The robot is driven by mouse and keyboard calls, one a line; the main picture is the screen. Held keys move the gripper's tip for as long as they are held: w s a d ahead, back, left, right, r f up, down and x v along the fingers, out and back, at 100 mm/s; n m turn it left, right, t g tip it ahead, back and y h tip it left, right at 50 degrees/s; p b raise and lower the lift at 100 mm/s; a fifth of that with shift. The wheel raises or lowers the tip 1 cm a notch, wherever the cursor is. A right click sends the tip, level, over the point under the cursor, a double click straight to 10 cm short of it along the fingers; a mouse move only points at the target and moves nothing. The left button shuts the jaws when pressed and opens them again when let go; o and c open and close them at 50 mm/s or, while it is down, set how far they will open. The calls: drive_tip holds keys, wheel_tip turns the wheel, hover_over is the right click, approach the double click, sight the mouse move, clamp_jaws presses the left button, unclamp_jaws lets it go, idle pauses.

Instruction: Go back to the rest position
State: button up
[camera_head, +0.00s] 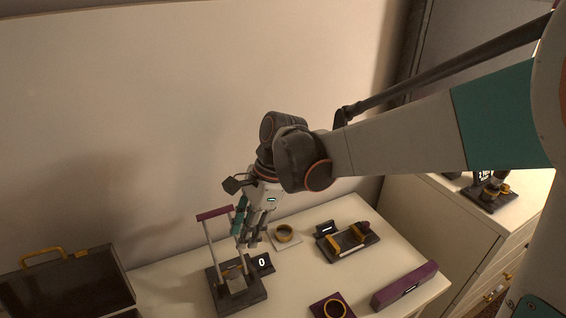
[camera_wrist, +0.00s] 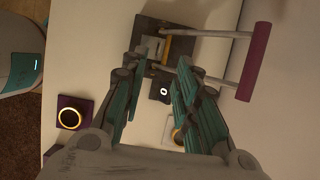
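My gripper (camera_head: 250,230) hangs fingers down over the white table, just right of a dark stand (camera_head: 228,300) with grey posts and a purple top bar (camera_head: 214,213). In the head view its fingers partly overlap the stand's area. In the wrist view the teal fingers (camera_wrist: 158,78) are spread apart with a clear gap and nothing held between them. Beyond the gap are the stand's dark base (camera_wrist: 150,35), its purple bar (camera_wrist: 254,62) and a small black display reading 0 (camera_wrist: 160,91). Whether a finger touches the stand cannot be told.
On the white table (camera_head: 180,280) are a ring on a pale plate (camera_head: 284,234), a dark tray with yellow blocks (camera_head: 347,242), a purple bar block (camera_head: 405,286) and a ring on a purple plate (camera_head: 333,307). A dark case (camera_head: 66,285) stands left, a cabinet (camera_head: 420,225) right.

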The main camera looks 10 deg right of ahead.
drive_tip(key=s+d+r+n+t+h, duration=0.2)
drive_tip(key=s+d+n+t, duration=0.2)
drive_tip(key=d+n, duration=0.3)
drive_tip(key=s+d+r+n+t+h, duration=0.2)
drive_tip(key=s+d+n, duration=0.5)
drive_tip(key=d, duration=0.4)
drive_tip(key=shift+s+r+n+t, duration=0.15)
drive_tip(key=shift+r+n+t, duration=0.45)
drive_tip(key=shift+t, duration=0.6)
